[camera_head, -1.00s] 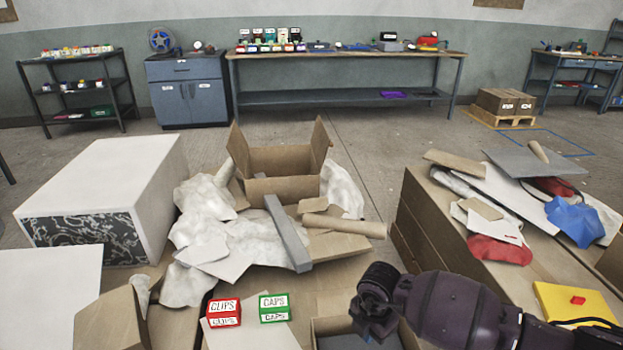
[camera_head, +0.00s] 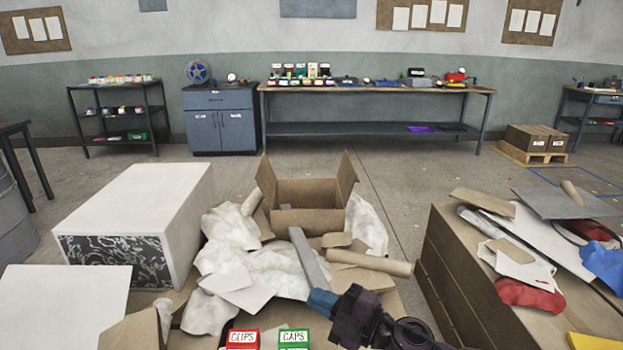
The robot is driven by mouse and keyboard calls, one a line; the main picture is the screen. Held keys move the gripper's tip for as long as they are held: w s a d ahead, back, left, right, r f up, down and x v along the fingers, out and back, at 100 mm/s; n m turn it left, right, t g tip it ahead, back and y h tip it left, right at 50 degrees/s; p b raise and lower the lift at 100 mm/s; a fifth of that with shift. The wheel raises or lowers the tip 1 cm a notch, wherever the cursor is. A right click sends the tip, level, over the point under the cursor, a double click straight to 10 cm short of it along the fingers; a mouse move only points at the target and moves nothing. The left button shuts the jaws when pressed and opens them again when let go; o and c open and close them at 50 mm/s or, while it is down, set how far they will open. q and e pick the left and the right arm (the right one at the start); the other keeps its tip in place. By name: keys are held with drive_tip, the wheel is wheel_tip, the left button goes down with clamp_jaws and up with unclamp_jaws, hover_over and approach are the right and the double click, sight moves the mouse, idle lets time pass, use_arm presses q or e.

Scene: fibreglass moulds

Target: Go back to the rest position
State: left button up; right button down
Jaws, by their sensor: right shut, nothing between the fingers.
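My right gripper (camera_head: 322,301) is at the lower middle of the head view, its arm coming in from the bottom right. Its fingers are shut with nothing held. They appear in front of the lower end of a grey strip (camera_head: 305,250); whether they touch it I cannot tell. A red CLIPS box (camera_head: 242,338) and a green CAPS box (camera_head: 293,337) are at the bottom edge, left of the gripper and partly cut off. My left gripper is not in view.
An open cardboard box (camera_head: 305,192) lies among crumpled paper and a cardboard tube (camera_head: 370,263). A large white block (camera_head: 130,210) stands to the left. A brown carton (camera_head: 460,280) with scraps on top stands to the right. Open floor lies behind, before the long workbench (camera_head: 375,88).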

drive_tip(key=s+d+f+m+t+h+p, duration=0.1)
drive_tip(key=s+d+f+m+t+h, duration=0.2)
drive_tip(key=d+m+h, duration=0.4)
drive_tip(key=s+d+f+m+t+h+p, duration=0.1)
drive_tip(key=s+d+f+m+t+h, duration=0.15)
drive_tip(key=d+f+m+h, duration=0.4)
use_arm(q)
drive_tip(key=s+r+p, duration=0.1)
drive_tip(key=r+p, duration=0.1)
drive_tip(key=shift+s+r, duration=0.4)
use_arm(e)
drive_tip(key=s+d+f+m+g+h, duration=0.1)
drive_tip(key=s+d+f+m, duration=0.2)
drive_tip(key=s, duration=0.4)
drive_tip(key=s+d+f+m+g+h, duration=0.1)
drive_tip(key=s+d+f+m+g, duration=0.1)
drive_tip(key=s, duration=0.6)
drive_tip(key=s+d+f+m+g+h, duration=0.1)
drive_tip(key=s+d+f+m, duration=0.3)
drive_tip(key=s+d+m, duration=0.2)
drive_tip(key=shift+s+d+f, duration=0.2)
drive_tip(key=shift+s+d, duration=0.35)
drive_tip(key=shift+s, duration=0.55)
